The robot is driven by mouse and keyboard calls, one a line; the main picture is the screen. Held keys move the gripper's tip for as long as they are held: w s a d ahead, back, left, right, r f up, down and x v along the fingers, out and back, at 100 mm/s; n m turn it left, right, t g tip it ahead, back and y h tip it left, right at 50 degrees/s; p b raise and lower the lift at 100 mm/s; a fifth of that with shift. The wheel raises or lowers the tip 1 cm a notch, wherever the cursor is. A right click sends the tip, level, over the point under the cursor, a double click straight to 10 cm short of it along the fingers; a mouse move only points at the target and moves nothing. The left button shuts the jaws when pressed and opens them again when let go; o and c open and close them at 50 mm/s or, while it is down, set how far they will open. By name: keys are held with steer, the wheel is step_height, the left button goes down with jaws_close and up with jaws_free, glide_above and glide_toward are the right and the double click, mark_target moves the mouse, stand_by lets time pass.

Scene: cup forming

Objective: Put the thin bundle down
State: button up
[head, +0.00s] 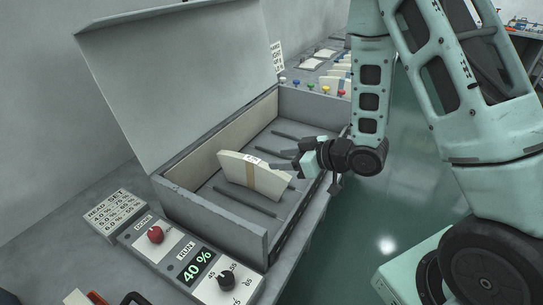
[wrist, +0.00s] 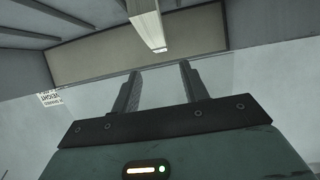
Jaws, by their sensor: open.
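My gripper (head: 289,163) is at the box's right side, near the bundle's right end. In the wrist view the bundle (wrist: 147,26) shows end-on, ahead of my gripper (wrist: 160,80). The two fingers are apart with nothing between them, and a gap separates them from the bundle.
The grey box (head: 262,240) has its lid (head: 180,70) raised at the back left. A control panel (head: 190,262) reads 40 %, with a red button (head: 155,235) and a black knob (head: 226,280). Dark bars (head: 245,203) cross the box floor. Green floor lies open to the right.

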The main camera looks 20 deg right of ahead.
steer(key=shift+s+d+r, duration=0.1)
steer(key=shift+s+r, duration=0.1)
steer(key=shift+r, duration=0.1)
steer(key=s+a+r+g+h, duration=0.45)
steer(key=s+a, duration=0.25)
steer(key=a, duration=0.2)
steer(key=s+a+r+g+h, duration=0.1)
steer(key=s+r+g, duration=0.1)
steer(key=s, duration=0.7)
steer(key=s+a+r+g+h, duration=0.1)
steer(key=s+a+r+g, duration=0.1)
steer(key=s, duration=0.7)
steer(key=shift+a+r+n+g, duration=0.3)
steer(key=shift+r+g, duration=0.45)
steer(key=shift+g, duration=0.2)
